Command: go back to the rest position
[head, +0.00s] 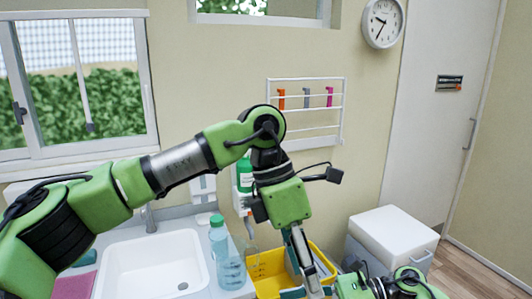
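My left arm reaches in from the left and bends down at its wrist. My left gripper (308,274) points down over the yellow bin (262,266) beside the counter. Its grey fingers show nearly edge-on, so I cannot tell whether they are open or shut, or whether they hold anything. Part of my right arm shows at the bottom right edge, to the right of the yellow bin. My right gripper is not visible.
A white sink (155,262) is set in the counter. A clear bottle with a green cap (219,236) stands at its right. A pink cloth (75,286) lies at the left. A white-lidded box (394,233) stands near the door (435,120). A wall rack (305,112) hangs behind my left arm.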

